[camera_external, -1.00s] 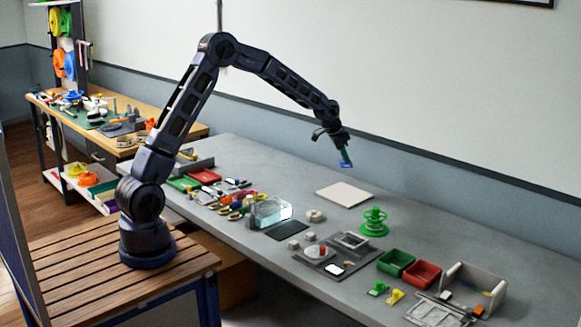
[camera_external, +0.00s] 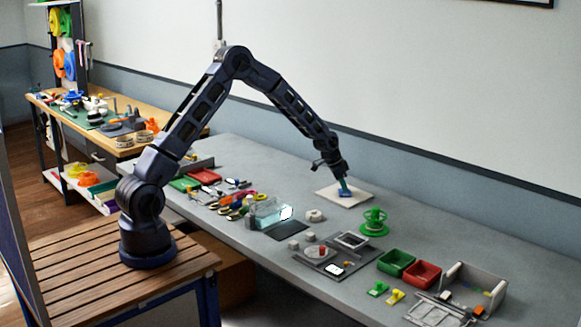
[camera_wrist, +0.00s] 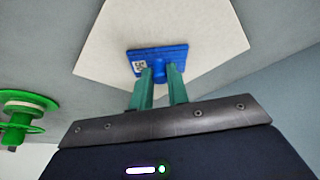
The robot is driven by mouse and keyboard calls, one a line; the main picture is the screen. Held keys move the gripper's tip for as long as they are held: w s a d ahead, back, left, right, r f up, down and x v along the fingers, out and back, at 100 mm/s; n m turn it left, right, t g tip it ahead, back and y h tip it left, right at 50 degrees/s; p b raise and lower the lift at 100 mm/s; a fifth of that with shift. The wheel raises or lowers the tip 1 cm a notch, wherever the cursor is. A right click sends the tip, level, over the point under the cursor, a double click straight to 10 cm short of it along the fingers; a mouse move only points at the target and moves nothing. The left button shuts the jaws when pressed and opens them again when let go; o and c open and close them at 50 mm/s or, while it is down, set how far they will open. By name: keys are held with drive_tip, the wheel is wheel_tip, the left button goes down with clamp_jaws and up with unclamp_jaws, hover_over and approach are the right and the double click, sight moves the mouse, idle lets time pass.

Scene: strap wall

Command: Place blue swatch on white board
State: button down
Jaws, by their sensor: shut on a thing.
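The blue swatch (camera_wrist: 172,53) is a small flat plate with a printed label and a round knob. My gripper (camera_wrist: 160,80) has its green fingers shut on the knob. In the external view my gripper (camera_external: 344,183) reaches down over the white board (camera_external: 361,196), with the blue swatch (camera_external: 345,193) at its tip over the middle of the board. In the wrist view the white board (camera_wrist: 205,20) lies behind the swatch. I cannot tell whether the swatch touches the board.
A green spool (camera_external: 374,222) stands in front of the board, and a small round roll (camera_external: 315,215) lies to its left. Green (camera_external: 396,262) and red bins (camera_external: 423,273) stand further right. The wall runs behind the board. Bare table surrounds the board.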

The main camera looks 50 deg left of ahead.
drive_tip(key=c, duration=1.4)
unclamp_jaws()
drive_tip(key=shift+f, duration=0.1)
drive_tip(key=shift+o, duration=0.2)
drive_tip(key=s+a+r, duration=0.2)
drive_tip(key=s+r, duration=0.2)
drive_tip(key=r, duration=0.3)
drive_tip(key=s+a+r+n, duration=0.15)
drive_tip(key=s+r, duration=0.25)
drive_tip(key=r, duration=0.4)
drive_tip(key=s+a+r+m, duration=0.1)
drive_tip(key=s+a+r, duration=0.2)
drive_tip(key=s+r, duration=0.3)
drive_tip(key=s+a+r+n+y, duration=0.2)
drive_tip(key=s+a+r+n, duration=0.15)
drive_tip(key=s+r, duration=0.8)
drive_tip(key=s+a+n, duration=0.1)
drive_tip(key=s+a, duration=0.2)
drive_tip(key=s, duration=1.2)
drive_tip(key=s+a+n+t, duration=0.1)
drive_tip(key=s+a, duration=0.3)
drive_tip(key=s, duration=1.2)
drive_tip(key=shift+n+y, duration=0.3)
drive_tip(key=shift+n, duration=0.3)
drive_tip(key=shift+a, duration=0.1)
